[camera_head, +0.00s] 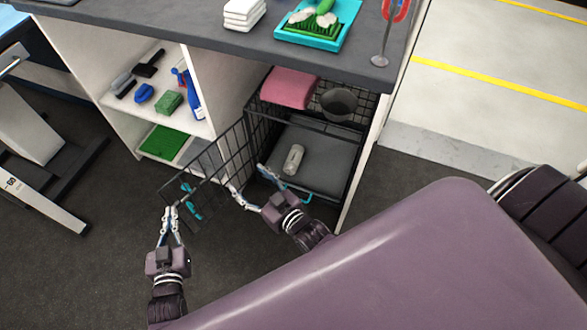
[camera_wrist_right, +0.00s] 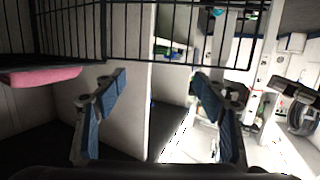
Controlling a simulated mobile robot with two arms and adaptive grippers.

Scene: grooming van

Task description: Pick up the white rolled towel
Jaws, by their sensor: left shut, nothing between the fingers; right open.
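The white rolled towel (camera_head: 293,158) lies on the grey floor pad (camera_head: 320,160) in the lower part of a black wire cage under the counter. My right gripper (camera_head: 248,179) is open at the cage's front opening, in front of the towel and a little to its left, apart from it. In the right wrist view my right gripper (camera_wrist_right: 156,80) has its fingers wide apart with nothing between them; the towel does not show there. My left gripper (camera_head: 170,209) is shut and empty, by the outer end of the open wire door (camera_head: 205,172).
The open wire door stands out left of the cage opening. Above the pad sit a pink towel (camera_head: 289,88) and a dark bowl (camera_head: 338,103). Shelves with brushes and a blue bottle (camera_head: 187,90) are left. The counter (camera_head: 190,33) overhangs the cage.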

